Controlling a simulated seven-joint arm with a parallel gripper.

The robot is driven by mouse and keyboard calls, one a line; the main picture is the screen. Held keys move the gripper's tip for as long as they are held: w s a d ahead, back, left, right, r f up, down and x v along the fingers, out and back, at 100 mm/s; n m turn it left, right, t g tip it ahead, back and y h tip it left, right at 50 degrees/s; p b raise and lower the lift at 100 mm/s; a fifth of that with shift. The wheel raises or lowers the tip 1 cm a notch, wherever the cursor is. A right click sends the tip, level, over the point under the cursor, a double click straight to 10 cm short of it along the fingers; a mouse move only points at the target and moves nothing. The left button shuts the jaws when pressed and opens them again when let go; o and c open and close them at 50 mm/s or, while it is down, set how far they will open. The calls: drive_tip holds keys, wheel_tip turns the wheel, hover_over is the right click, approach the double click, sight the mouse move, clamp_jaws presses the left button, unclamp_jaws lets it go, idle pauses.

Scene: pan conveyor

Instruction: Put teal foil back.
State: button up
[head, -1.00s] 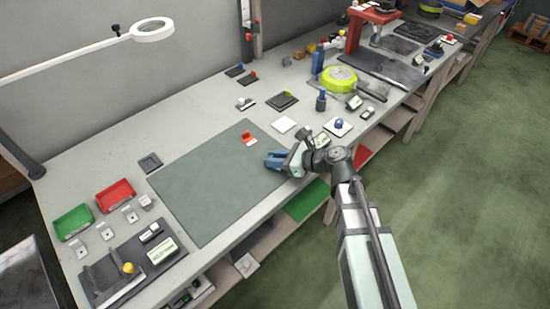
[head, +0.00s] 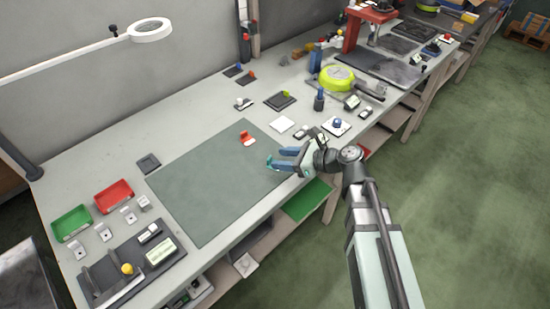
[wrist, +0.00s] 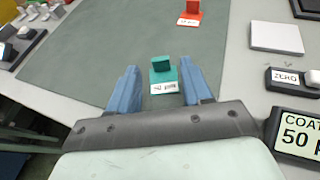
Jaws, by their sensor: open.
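The teal foil (wrist: 163,72) is a small teal piece with an upright tab and a white label. In the wrist view it stands on the grey-green mat (wrist: 110,40), between and just beyond the tips of my blue fingers. My gripper (wrist: 160,84) is open, with a visible gap on either side of the foil. In the head view my gripper (head: 273,160) is low over the right part of the mat (head: 205,185), and a bit of teal (head: 269,161) shows at its fingertips.
A red-orange labelled piece (head: 248,139) stands further back on the mat. A white square plate (head: 282,125) lies right of the mat. A ZERO button block (wrist: 294,80) and a coating display (wrist: 304,134) are close on the right. The mat's left part is clear.

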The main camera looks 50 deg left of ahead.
drive_tip(key=v, duration=0.8)
drive_tip(key=shift+d+r, duration=0.1)
idle(0.3)
